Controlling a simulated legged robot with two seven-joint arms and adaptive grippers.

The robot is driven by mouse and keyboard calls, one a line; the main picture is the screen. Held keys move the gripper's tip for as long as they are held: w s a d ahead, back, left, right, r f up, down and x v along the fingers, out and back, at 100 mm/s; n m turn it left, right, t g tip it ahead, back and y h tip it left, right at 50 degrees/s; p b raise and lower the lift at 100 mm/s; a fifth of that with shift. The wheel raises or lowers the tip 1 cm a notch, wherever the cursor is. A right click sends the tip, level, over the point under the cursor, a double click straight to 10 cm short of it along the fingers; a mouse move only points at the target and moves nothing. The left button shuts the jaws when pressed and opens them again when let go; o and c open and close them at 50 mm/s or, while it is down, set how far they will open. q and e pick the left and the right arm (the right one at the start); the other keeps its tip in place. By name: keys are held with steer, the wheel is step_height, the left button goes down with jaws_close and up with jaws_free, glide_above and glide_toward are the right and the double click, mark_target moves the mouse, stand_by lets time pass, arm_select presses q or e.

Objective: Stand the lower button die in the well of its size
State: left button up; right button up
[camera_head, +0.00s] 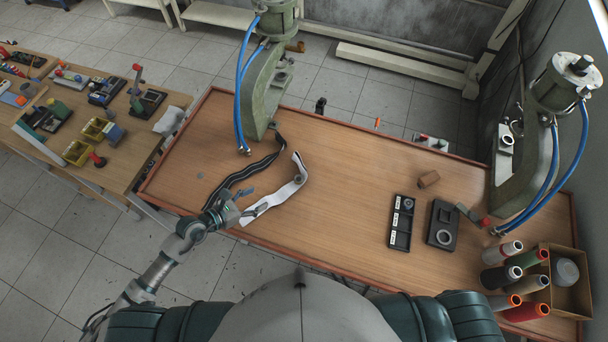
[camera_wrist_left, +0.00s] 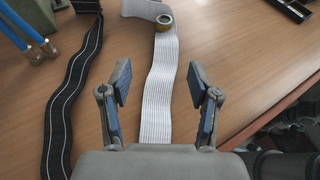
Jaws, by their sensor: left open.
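A small round brass-coloured piece with a grey top (camera_wrist_left: 164,20), which may be the lower button die, sits on the white ribbed band (camera_wrist_left: 160,90) in the left wrist view. In the head view it is a small grey spot (camera_head: 298,179) on the band. A black tray with white-labelled wells (camera_head: 390,240) lies right of centre; the well sizes are too small to read. My left gripper (camera_head: 249,203) is open and empty above the near part of the white band; its fingers (camera_wrist_left: 160,88) straddle the band in the wrist view, short of the round piece. My right gripper is out of view.
A black striped band (camera_head: 240,176) lies left of the white one. Green presses with blue hoses stand at the back (camera_head: 259,95) and right (camera_head: 535,160). A black block with a ring (camera_head: 442,224), a brown cylinder (camera_head: 428,179) and thread spools (camera_head: 501,252) are right. The table's middle is clear.

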mark_target(295, 182)
arm_select(q)
steer(key=x, duration=0.4)
steer(key=p+x, duration=0.1)
steer(key=x, duration=0.8)
steer(key=shift+s+d+r, duration=0.2)
steer(key=shift+s+d, duration=0.2)
steer(key=shift+d, duration=0.05)
steer(key=shift+w+d+f, duration=1.15)
steer(key=shift+w+f, duration=0.05)
steer(key=shift+w, duration=0.2)
steer(key=shift+d, duration=0.3)
steer(key=shift+c, duration=1)
steer(key=shift+d+r, duration=0.1)
steer(key=c, duration=0.4)
steer(key=shift+d, duration=0.1)
jaws_close()
steer(key=shift+a, duration=0.2)
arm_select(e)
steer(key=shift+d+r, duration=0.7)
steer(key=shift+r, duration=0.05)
